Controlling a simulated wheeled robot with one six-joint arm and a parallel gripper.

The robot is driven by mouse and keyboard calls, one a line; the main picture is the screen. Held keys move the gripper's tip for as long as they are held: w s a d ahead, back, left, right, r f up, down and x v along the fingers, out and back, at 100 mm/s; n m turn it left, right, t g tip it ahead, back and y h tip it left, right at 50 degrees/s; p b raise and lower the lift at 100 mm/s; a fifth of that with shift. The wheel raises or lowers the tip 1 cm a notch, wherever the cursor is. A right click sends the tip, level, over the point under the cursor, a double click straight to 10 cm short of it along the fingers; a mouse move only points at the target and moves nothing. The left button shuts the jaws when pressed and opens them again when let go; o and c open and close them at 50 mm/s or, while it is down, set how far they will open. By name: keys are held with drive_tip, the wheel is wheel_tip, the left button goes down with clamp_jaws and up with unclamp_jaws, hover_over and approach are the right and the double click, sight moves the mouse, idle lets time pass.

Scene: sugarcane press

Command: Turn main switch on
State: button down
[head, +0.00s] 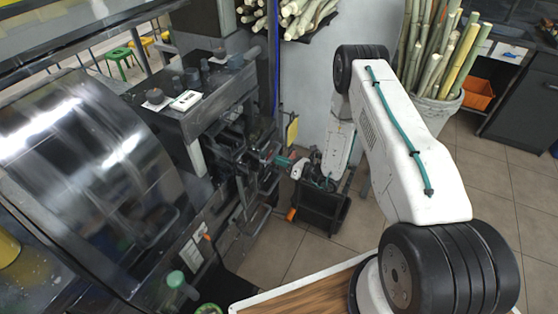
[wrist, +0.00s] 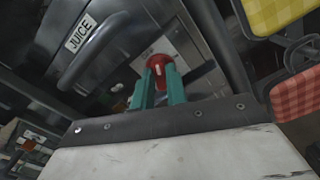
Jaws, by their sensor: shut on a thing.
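The main switch shows in the wrist view as a round red knob (wrist: 157,69) with a pale mark on its face. It sits on a light metal plate (wrist: 190,52) on the press. My gripper (wrist: 158,80) has its two teal fingers on either side of the red knob, shut on it. In the head view my gripper (head: 283,161) reaches left to the press's side, and the knob is too small there to make out clearly. The fingers hide part of the knob's lower side.
A metal handle beside a JUICE label (wrist: 83,31) lies left of the switch. Yellow and red checked stools (wrist: 297,95) stand at right in the wrist view. The sugarcane press (head: 90,150) fills the head view's left. A bucket of cane (head: 432,105) stands behind my arm. Tiled floor is open at right.

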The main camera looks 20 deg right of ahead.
drive_tip(key=m, duration=0.6)
drive_tip(key=shift+d+f, duration=0.1)
drive_tip(key=m, duration=0.6)
drive_tip(key=shift+w+f+m, duration=0.1)
drive_tip(key=shift+m, duration=0.2)
idle(0.3)
drive_tip(key=c, duration=1.4)
unclamp_jaws()
drive_tip(key=shift+d, duration=0.1)
drive_tip(key=v, duration=0.7)
drive_tip(key=shift+s+d, duration=0.2)
drive_tip(key=shift+s, duration=0.15)
